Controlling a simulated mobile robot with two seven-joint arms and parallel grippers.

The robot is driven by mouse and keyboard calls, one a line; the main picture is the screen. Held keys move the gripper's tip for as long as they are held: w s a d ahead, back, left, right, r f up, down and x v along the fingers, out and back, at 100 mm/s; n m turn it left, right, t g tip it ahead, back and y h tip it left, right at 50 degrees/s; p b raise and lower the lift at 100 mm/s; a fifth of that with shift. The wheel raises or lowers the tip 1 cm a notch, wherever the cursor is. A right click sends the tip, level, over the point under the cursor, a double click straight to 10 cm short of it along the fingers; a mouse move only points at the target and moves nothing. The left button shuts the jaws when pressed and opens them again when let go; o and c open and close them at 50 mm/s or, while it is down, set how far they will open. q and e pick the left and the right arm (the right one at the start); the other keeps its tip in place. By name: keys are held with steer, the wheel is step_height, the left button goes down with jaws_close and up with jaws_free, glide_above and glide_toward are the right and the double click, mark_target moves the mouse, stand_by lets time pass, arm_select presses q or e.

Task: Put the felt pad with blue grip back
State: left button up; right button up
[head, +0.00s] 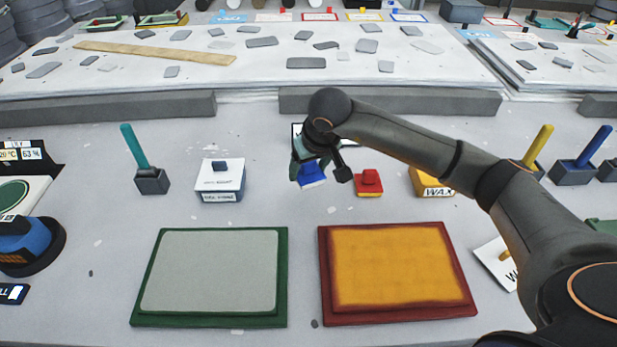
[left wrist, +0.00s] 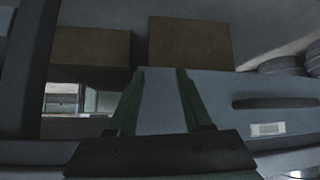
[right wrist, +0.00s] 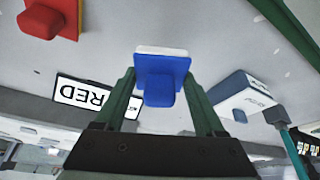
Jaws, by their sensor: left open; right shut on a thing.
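The felt pad with blue grip (head: 312,178) is a small blue block with a white felt layer. My right gripper (head: 308,160) is shut on it, above or at the table between the white-and-blue box and the red pad; I cannot tell whether it touches the table. In the right wrist view the pad (right wrist: 161,66) sits between the fingertips of the right gripper (right wrist: 162,85), its grip toward the palm. A black-edged RED label (right wrist: 84,95) lies near it. My left gripper (left wrist: 160,75) is open and empty, facing boxes; the head view does not show it.
A red pad (head: 369,183) stands right of the held pad, a white-and-blue box (head: 220,182) left. A WAX container (head: 430,184) and a teal-handled brush holder (head: 152,181) stand further out. Green-edged (head: 282,280) and red-edged (head: 325,285) moulds lie in front.

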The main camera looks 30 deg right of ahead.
mark_target(309, 178)
steer(key=shift+w+d+f, duration=0.3)
steer(key=shift+w+f, duration=0.3)
steer(key=shift+f, duration=0.3)
steer(key=shift+w+f, duration=0.1)
steer(key=shift+f, duration=1.45)
steer(key=shift+f, duration=0.15)
steer(key=o, duration=1.3)
steer(key=shift+r, duration=0.45)
steer(key=v, duration=1.1)
steer(key=shift+s+d+r+p, duration=0.1)
steer(key=shift+s+r+p, duration=0.1)
steer(key=shift+r+p, duration=0.1)
